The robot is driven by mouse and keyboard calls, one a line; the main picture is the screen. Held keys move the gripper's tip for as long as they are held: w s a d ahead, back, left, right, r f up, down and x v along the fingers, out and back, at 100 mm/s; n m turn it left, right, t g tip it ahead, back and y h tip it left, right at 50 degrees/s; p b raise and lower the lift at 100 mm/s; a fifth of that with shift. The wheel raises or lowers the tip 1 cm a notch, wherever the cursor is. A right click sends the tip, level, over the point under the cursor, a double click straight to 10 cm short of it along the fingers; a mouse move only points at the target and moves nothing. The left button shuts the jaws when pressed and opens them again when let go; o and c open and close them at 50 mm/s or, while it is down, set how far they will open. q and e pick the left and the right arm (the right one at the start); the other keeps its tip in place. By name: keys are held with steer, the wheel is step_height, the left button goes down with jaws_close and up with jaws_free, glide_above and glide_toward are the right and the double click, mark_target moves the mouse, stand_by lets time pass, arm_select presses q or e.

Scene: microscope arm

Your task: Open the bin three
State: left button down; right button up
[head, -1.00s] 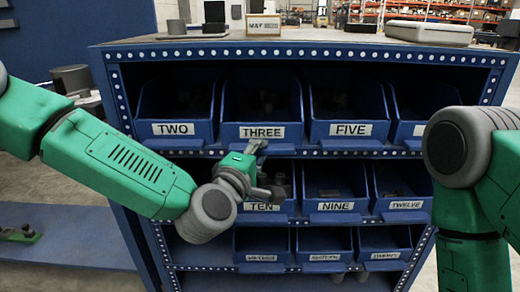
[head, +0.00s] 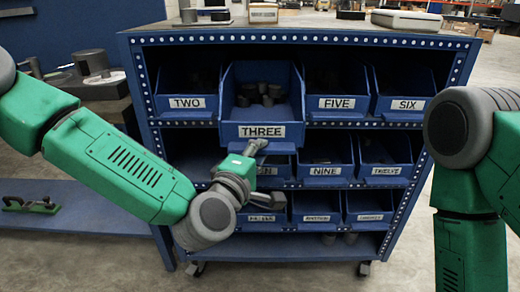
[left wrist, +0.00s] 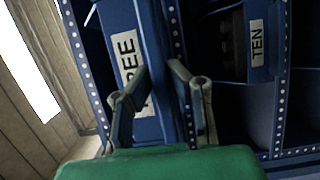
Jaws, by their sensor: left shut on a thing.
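Bin three (head: 262,133) is a blue open-topped bin with a white "THREE" label in the rack's top row. It sticks out in front of its neighbours, and several dark parts lie inside it. My left gripper (head: 252,150) is at the lower front edge of the bin, just below the label, shut on it. In the left wrist view bin three (left wrist: 134,60) appears turned sideways, and the two fingers of my left gripper (left wrist: 160,100) straddle its front lip. My right arm shows at the right of the head view, but its gripper is out of frame.
The blue rack (head: 466,60) stands on casters. Bin two (head: 187,103), bin five (head: 336,104) and bin six (head: 407,105) sit back in the top row. Lower rows hold more bins, including bin ten (left wrist: 257,45). A low blue bench (head: 80,225) is at left.

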arm_select(q)
steer(key=shift+f, duration=0.25)
steer(key=c, duration=1.7)
jaws_free()
steer(key=shift+o, duration=0.7)
steer(key=shift+r, duration=0.1)
steer(key=shift+s+a, duration=0.15)
steer(key=shift+s, duration=0.05)
steer(key=v, duration=1.1)
steer(key=shift+s, duration=0.25)
